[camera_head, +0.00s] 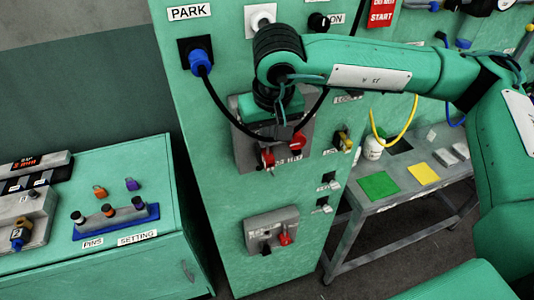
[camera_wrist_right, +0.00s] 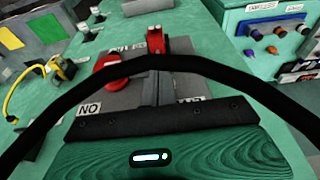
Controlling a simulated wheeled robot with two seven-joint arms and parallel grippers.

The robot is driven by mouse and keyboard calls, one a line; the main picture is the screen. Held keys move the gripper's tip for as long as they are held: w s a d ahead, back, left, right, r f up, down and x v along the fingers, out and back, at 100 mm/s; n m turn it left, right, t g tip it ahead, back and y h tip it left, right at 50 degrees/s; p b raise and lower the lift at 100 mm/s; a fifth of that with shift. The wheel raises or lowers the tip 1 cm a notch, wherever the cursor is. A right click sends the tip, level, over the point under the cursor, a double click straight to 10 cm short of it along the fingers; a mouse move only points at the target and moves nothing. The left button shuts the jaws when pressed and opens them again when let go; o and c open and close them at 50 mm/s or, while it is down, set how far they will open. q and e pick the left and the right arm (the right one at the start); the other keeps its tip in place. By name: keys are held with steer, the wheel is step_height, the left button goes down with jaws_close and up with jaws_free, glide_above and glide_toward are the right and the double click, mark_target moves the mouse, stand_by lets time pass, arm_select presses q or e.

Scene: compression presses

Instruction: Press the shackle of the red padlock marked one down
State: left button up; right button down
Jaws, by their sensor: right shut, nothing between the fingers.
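My right gripper (camera_wrist_right: 152,84) is shut and empty, pointing towards the padlock. I cannot tell whether the fingertips touch the padlock, and the shackle is not clear. My left gripper is not in view.
A red rotary handle (camera_head: 297,142) sits right beside the padlock. A black cable (camera_wrist_right: 60,90) loops across the wrist view. A lower grey switch box (camera_head: 262,222) carries another red part (camera_head: 285,239). A bench (camera_head: 133,250) stands at left, a table (camera_head: 390,205) at right.

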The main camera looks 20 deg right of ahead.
steer(key=shift+s+p+v, duration=0.15)
steer(key=shift+s+v, duration=0.05)
steer(key=shift+v, duration=0.85)
steer(key=shift+s+p+v, duration=0.15)
steer(key=shift+s+v, duration=0.1)
steer(key=shift+v, duration=0.8)
steer(key=shift+f, duration=0.1)
steer(key=w+r+b+v, duration=0.1)
steer(key=w+b+v, duration=0.25)
steer(key=v, duration=0.95)
glide_above(270, 159)
steer(key=s, duration=0.3)
steer(key=shift+s+d+f+b, duration=0.1)
steer(key=shift+s+b, duration=0.1)
steer(key=shift+b, duration=0.2)
